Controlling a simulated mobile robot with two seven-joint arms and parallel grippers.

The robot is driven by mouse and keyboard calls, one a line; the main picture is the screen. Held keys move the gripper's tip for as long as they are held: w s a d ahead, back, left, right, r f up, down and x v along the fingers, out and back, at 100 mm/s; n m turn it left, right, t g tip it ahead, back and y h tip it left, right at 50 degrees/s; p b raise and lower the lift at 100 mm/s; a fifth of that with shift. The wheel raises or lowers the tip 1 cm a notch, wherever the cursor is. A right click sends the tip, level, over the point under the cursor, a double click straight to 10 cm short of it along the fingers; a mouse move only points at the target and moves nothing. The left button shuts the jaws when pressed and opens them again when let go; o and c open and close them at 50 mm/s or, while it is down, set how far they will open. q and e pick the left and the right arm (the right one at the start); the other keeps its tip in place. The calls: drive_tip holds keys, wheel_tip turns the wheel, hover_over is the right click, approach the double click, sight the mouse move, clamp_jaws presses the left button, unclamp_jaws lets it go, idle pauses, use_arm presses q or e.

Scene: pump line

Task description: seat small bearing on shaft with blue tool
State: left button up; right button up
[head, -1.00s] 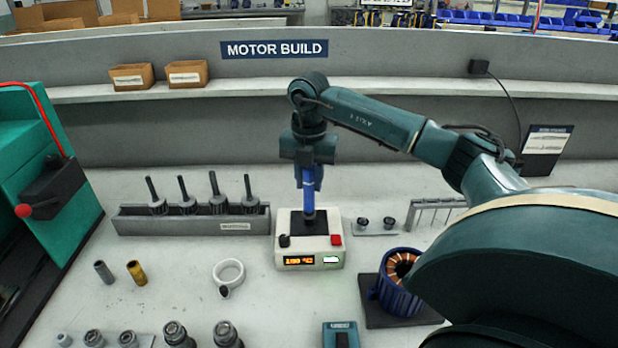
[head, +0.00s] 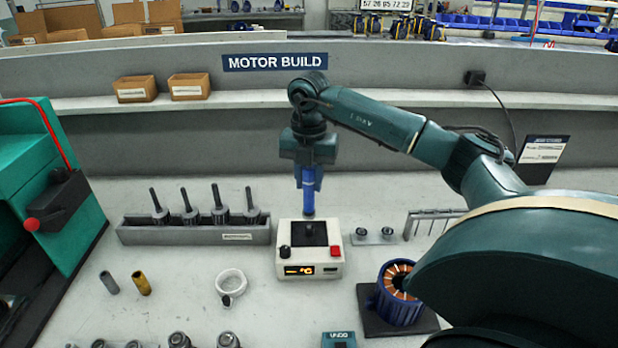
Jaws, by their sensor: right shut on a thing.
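My right gripper (head: 308,184) is shut on the upright blue tool (head: 309,200). The tool's lower end is over the back part of a white heater box (head: 290,264) with a black top plate and a lit display. A small dark piece (head: 308,230) shows on the plate just below the tool; I cannot tell whether it is a bearing. Two small dark round parts (head: 361,233) (head: 388,233) sit on a plate right of the heater. Several dark parts with upright shafts (head: 220,207) stand in a grey rack (head: 190,236). My left gripper is not in view.
A wound blue stator (head: 396,300) stands on a dark mat at the right. A white ring (head: 230,283), a grey tube (head: 109,283) and a yellow tube (head: 140,281) stand front left. A green press (head: 40,190) is at the left edge. Bench between them is clear.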

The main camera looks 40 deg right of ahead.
drive_tip(key=shift+r+p, duration=1.25)
drive_tip(key=shift+r, duration=0.25)
drive_tip(key=shift+r+p, duration=0.55)
drive_tip(key=shift+r, duration=2.9)
